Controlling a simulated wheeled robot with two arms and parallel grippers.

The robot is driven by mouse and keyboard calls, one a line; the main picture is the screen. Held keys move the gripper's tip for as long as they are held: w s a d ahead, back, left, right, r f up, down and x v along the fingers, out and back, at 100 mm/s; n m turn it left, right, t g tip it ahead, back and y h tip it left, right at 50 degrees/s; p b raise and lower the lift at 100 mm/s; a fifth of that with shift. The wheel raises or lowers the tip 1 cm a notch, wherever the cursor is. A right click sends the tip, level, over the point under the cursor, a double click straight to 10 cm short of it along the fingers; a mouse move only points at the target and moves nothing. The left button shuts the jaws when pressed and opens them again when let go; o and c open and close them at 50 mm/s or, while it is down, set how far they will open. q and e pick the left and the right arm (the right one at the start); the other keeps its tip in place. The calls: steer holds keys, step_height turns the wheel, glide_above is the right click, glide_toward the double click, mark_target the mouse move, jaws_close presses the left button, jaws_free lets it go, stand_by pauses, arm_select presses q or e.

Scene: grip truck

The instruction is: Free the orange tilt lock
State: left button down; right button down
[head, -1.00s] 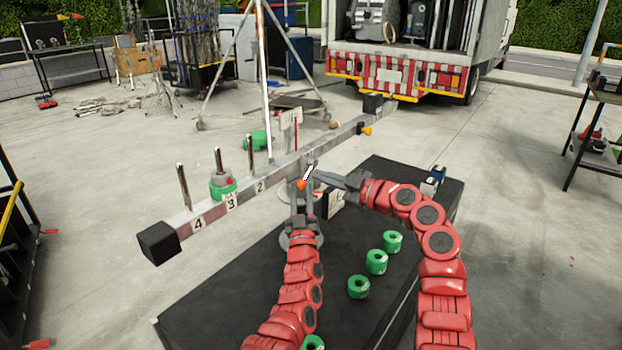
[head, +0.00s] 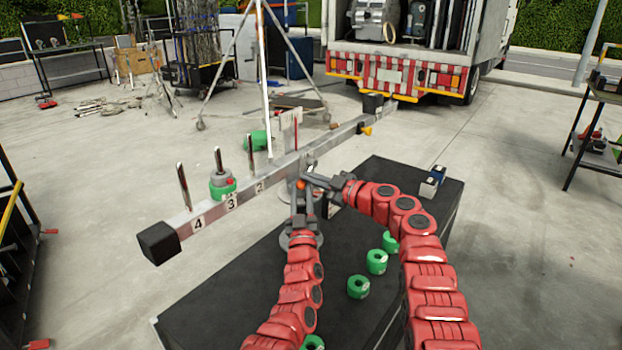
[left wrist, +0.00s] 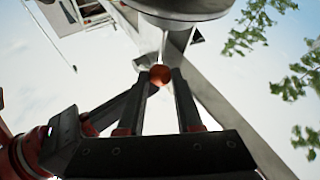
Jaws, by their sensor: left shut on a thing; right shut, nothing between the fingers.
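The orange tilt lock (head: 301,184) is a small round knob at the middle of the grey beam (head: 215,211), on its near side. It shows as an orange ball in the left wrist view (left wrist: 160,75). My left gripper (head: 301,196) comes up from below and is shut on the knob. In the left wrist view its two fingers (left wrist: 160,92) stand on either side of the ball. My right gripper (head: 311,182) comes in from the right, shut and empty, with its tips close beside the knob. I cannot tell whether they touch it.
The beam carries upright pegs and number labels, with a green-and-grey weight (head: 222,184) on one peg. Several green rings (head: 358,287) lie on the black table (head: 240,290). A yellow knob (head: 366,131) sits on the beam's far part.

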steer(key=shift+w, duration=0.1)
arm_select(q)
steer(key=shift+r, duration=0.1)
arm_select(e)
steer(key=shift+w+d+f, duration=0.15)
steer(key=shift+f, duration=0.4)
